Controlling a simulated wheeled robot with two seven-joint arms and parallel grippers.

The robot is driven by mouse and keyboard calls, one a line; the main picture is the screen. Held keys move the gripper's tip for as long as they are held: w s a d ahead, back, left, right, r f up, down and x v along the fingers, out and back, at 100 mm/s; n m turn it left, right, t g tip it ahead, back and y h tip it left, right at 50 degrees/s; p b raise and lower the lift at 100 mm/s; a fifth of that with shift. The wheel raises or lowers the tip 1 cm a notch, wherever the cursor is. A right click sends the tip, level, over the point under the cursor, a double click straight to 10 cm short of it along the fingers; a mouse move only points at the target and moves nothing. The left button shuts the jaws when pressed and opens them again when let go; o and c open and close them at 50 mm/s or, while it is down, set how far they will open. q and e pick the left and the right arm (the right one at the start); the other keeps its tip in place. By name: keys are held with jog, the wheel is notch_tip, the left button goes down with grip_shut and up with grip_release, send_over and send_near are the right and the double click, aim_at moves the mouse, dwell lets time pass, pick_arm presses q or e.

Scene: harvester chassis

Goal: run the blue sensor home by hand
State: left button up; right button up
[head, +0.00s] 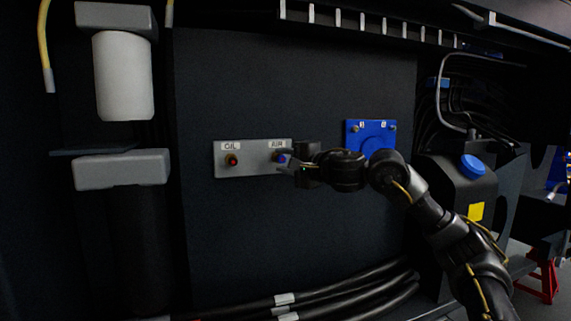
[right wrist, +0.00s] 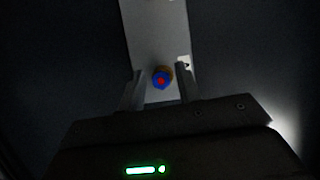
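The blue sensor (head: 281,158) sits at the AIR position of a grey plate (head: 255,164) on the dark panel. In the right wrist view the sensor (right wrist: 162,78) shows as a blue ring with a red centre and a brass-coloured edge behind it. My right gripper (head: 288,164) is at the sensor, reaching in from the right. In the right wrist view its two fingers (right wrist: 161,88) stand open on either side of the sensor, with a gap on each side. A red-centred fitting (head: 232,160) sits at the OIL position. My left gripper is not in view.
A blue plate (head: 371,136) with two fittings is on the panel to the right, behind my right arm. A white filter canister (head: 123,76) is at the left. Thick black hoses (head: 340,298) run below. A black tank with a blue cap (head: 472,166) stands right.

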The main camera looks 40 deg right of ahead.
grip_shut()
jog(key=m+t+b, duration=0.1)
jog(key=m+b, duration=0.2)
jog(key=m+t+h+b, duration=0.1)
jog(key=m+b, duration=0.2)
jog(key=f+m+t+h+b, duration=0.1)
jog(key=m+b, duration=0.2)
jog(key=m, duration=0.1)
jog(key=shift+w+f+t+b, duration=0.1)
jog(key=shift+t+b, duration=0.2)
jog(key=shift+b, duration=0.1)
jog(key=m+h+b, duration=0.3)
jog(key=m, duration=0.4)
jog(key=m+g+h+b, duration=0.1)
jog(key=m+h+b, duration=0.3)
jog(key=m, duration=0.3)
jog(key=m+g+h+b, duration=0.1)
jog(key=m+h+b, duration=0.2)
jog(key=m, duration=0.3)
jog(key=shift+r+m+h+b, duration=0.35)
jog(key=shift+m+h+b, duration=0.05)
jog(key=shift+b, duration=0.15)
jog(key=shift+r+m+g, duration=0.1)
jog(key=shift+m+g, duration=0.3)
jog(key=shift+m, duration=0.4)
jog(key=shift+d+r+m+g+h, duration=0.1)
jog(key=shift+r+m+g+h, duration=0.15)
jog(key=shift+m+h, duration=0.25)
